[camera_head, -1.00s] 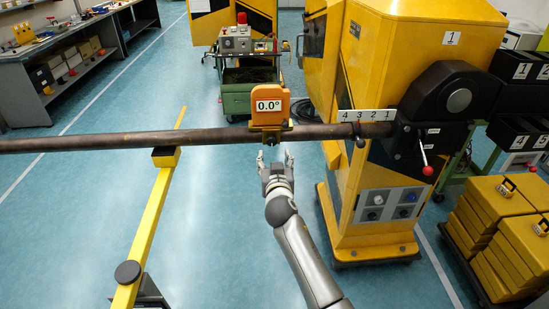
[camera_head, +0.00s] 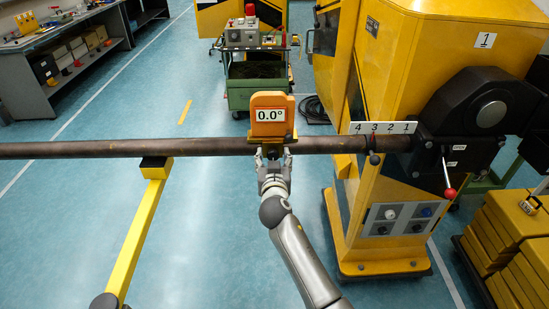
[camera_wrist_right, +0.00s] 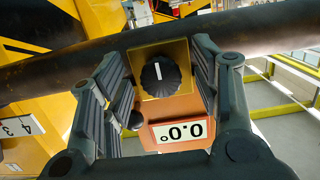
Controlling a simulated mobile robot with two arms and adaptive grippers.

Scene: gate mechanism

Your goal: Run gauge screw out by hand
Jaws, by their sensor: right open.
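The orange angle gauge (camera_head: 272,114) reads 0.0° and sits upright on a long dark pipe (camera_head: 90,150). In the right wrist view its orange body (camera_wrist_right: 178,110) shows with the display upside down. The gauge screw is a ribbed black knob (camera_wrist_right: 160,77) with a white mark, on a brass-coloured plate (camera_wrist_right: 178,54) beneath the pipe. My right gripper (camera_head: 273,166) is open just below the pipe at the gauge. Its two fingers stand on either side of the knob with a visible gap on both sides. My left gripper is not in view.
The pipe runs into a black chuck on a yellow machine (camera_head: 400,130) at the right, beside a number strip 4 3 2 1 (camera_head: 382,128) and a red-tipped lever (camera_head: 449,192). A yellow support arm (camera_head: 138,235) bears the pipe at left. Blue floor (camera_head: 210,240) is open below.

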